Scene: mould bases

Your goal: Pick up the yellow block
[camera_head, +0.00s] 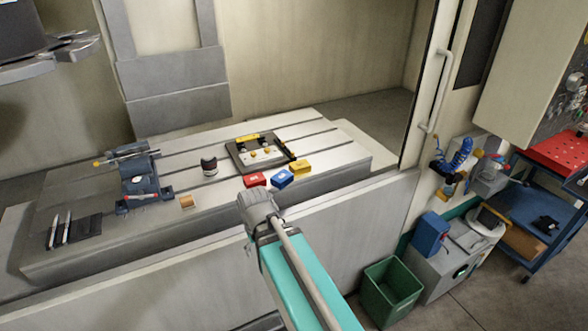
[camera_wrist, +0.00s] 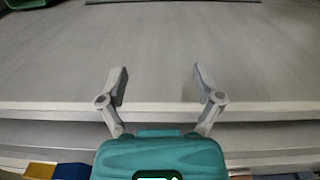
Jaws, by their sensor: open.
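The yellow block (camera_head: 300,167) lies on the slotted grey table near its front edge, at the right end of a row with a blue block (camera_head: 282,179) and a red block (camera_head: 254,180). In the wrist view, a yellow block (camera_wrist: 40,170) and a blue block (camera_wrist: 72,172) show at the bottom left edge, cut off and to the side of my gripper. My gripper (camera_wrist: 160,77) is open, with nothing between its fingers and bare grey surface beyond them. I cannot make out its fingers in the head view.
A mould base plate (camera_head: 258,154) with small yellow parts lies just behind the blocks. A dark can (camera_head: 209,166), a small wooden block (camera_head: 187,201) and a blue-grey vise (camera_head: 138,178) stand to the left. A cabin door frame rises at the right of the table.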

